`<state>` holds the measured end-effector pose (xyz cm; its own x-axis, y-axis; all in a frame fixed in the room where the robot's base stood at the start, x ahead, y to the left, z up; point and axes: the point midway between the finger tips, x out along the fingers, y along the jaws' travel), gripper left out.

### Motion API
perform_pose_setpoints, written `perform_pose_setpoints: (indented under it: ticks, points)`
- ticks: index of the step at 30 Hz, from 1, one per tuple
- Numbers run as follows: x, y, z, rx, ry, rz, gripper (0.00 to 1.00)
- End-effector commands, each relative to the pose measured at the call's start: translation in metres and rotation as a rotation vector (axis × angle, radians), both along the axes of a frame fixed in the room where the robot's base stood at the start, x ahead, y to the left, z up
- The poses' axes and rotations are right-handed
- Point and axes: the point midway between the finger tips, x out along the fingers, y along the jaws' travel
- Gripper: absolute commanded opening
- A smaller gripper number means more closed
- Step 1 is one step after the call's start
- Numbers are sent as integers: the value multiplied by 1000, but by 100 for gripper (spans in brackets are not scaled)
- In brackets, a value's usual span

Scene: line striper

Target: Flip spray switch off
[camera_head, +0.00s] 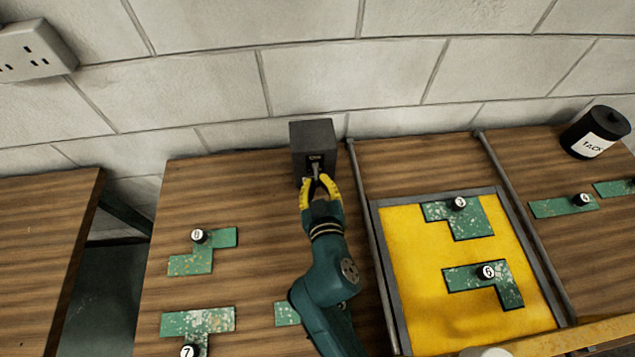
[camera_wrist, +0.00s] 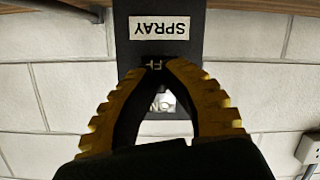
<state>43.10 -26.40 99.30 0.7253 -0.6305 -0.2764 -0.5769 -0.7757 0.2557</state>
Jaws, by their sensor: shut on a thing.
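The dark grey switch box (camera_head: 314,136) stands at the back of the wooden table against the block wall, and it also shows in the wrist view (camera_wrist: 205,45). In the wrist view, its white SPRAY label (camera_wrist: 159,28) is near the top.
A yellow framed tray (camera_head: 418,290) with green numbered pieces lies right of my arm between metal rails. More green pieces (camera_head: 197,321) lie on the table at left. A black TACK jar (camera_head: 595,132) stands at back right. A gap separates the left table (camera_head: 40,240).

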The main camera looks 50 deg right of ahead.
Motion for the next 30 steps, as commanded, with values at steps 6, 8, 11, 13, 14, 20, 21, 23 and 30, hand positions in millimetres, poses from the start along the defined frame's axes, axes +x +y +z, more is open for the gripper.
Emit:
perform_pose_setpoints:
  ticks: [6,8,11,13,14,20,21,23,30]
  points:
    - [0,0,0,0,1,1,39]
    - [0,0,0,0,1,1,45]
    - [0,0,0,1,1,0,45]
    - [0,0,0,1,1,0,45]
    - [0,0,0,1,1,0,45]
    - [-11,10,3,0,3,1,45]
    - [-16,15,5,-1,4,2,45]
    - [-27,24,8,1,4,4,45]
    - [-69,61,25,0,4,4,45]
